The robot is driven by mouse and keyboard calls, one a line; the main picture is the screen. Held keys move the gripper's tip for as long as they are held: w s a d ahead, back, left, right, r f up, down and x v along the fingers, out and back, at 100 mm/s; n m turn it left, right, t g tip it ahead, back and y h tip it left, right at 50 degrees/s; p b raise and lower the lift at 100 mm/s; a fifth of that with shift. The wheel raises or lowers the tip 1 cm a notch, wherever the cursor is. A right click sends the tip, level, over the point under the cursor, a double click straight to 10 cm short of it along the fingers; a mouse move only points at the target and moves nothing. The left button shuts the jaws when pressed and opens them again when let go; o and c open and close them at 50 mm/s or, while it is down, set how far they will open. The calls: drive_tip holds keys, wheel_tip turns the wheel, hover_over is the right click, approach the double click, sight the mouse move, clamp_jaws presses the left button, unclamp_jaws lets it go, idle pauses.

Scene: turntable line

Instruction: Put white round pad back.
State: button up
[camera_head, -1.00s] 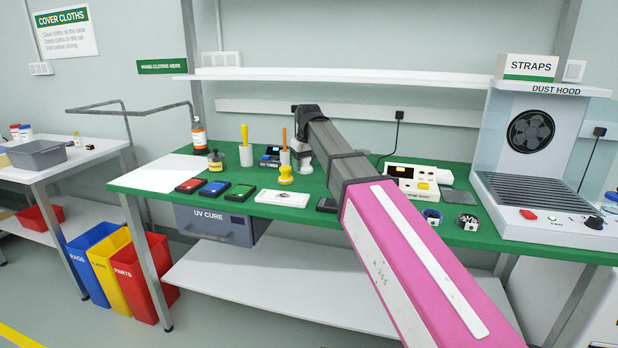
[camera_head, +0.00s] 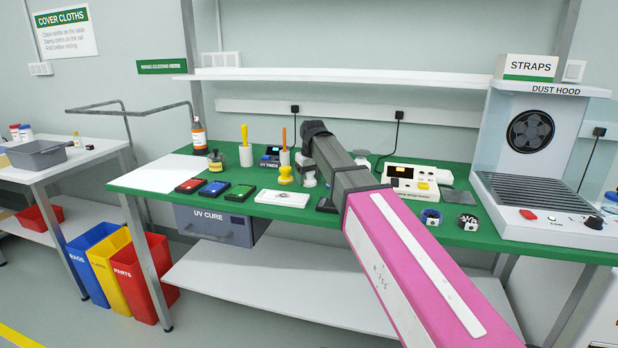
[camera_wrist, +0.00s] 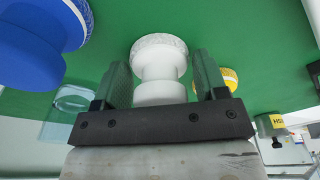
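The white round pad (camera_wrist: 160,55) is spool-shaped, with a rough rim and a smooth knob nearer the camera. In the wrist view it is between the two fingers of my gripper (camera_wrist: 162,75). The fingers stand apart, with a narrow gap visible beside the pad, and I see no clear grip. In the head view a white piece (camera_head: 309,179), which looks like this pad, is low at the bench, right of the yellow pad (camera_head: 286,175). My fingers are too small to make out there.
In the wrist view a blue pad (camera_wrist: 28,55) is close on the left, and the yellow pad (camera_wrist: 229,80) is partly behind the right finger. A white tray (camera_head: 265,197), coloured cases (camera_head: 214,189) and a tester (camera_head: 412,182) are on the green bench (camera_head: 150,190). My arm hides part of it.

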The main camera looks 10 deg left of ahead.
drive_tip(key=shift+o, duration=0.8)
drive_tip(key=r, duration=0.4)
drive_tip(key=s+r, duration=0.1)
drive_tip(key=r, duration=0.3)
drive_tip(key=d+r, duration=0.1)
drive_tip(key=r, duration=0.3)
drive_tip(key=shift+s+r, duration=0.1)
drive_tip(key=shift+s, duration=0.1)
